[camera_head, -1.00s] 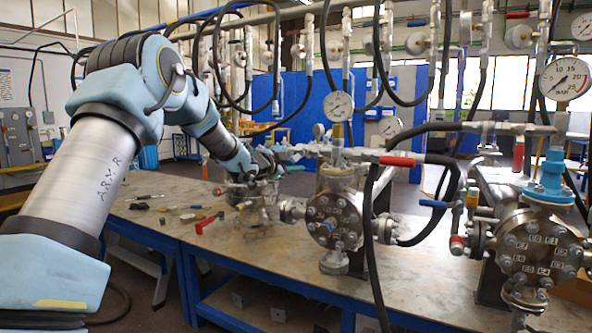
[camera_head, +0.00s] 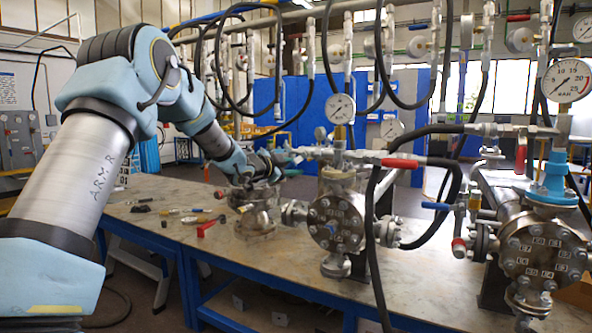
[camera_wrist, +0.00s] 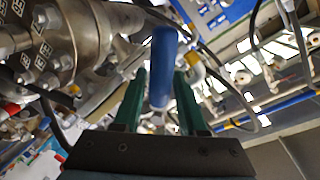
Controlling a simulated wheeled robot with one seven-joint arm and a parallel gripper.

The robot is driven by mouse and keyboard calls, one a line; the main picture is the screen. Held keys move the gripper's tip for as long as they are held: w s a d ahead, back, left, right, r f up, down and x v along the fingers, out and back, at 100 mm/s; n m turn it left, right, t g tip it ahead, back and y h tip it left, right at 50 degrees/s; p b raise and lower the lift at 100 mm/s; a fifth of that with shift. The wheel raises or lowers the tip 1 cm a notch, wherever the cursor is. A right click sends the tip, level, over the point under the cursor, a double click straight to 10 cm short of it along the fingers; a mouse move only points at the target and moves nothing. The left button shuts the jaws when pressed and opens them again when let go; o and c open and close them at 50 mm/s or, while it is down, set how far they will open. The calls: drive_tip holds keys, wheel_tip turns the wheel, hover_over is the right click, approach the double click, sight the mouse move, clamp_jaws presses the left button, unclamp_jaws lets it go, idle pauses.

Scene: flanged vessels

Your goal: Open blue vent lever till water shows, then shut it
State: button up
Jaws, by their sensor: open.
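A blue lever handle (camera_wrist: 163,65) stands upright in the wrist view, between the two green fingers of my gripper (camera_wrist: 160,78). The fingers are open, one on each side of it, with a gap visible towards the left finger. Whether either finger touches it is unclear. In the head view my gripper (camera_head: 286,158) is small, just left of the middle flanged vessel (camera_head: 336,221); the handle between its fingers cannot be made out there. Another blue lever (camera_head: 437,206) shows beside the right flanged vessel (camera_head: 541,256). No water can be made out.
A pipe with a red-sleeved handle (camera_head: 400,163) and black hoses (camera_head: 372,250) run close to the vessels. A pressure gauge (camera_head: 341,108) stands above the middle vessel. A red-handled tool (camera_head: 210,226) and small parts lie on the bench (camera_head: 170,190). The bench's left part is fairly clear.

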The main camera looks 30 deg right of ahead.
drive_tip(key=b+v, duration=0.1)
drive_tip(key=v, duration=0.8)
drive_tip(key=shift+b, duration=0.4)
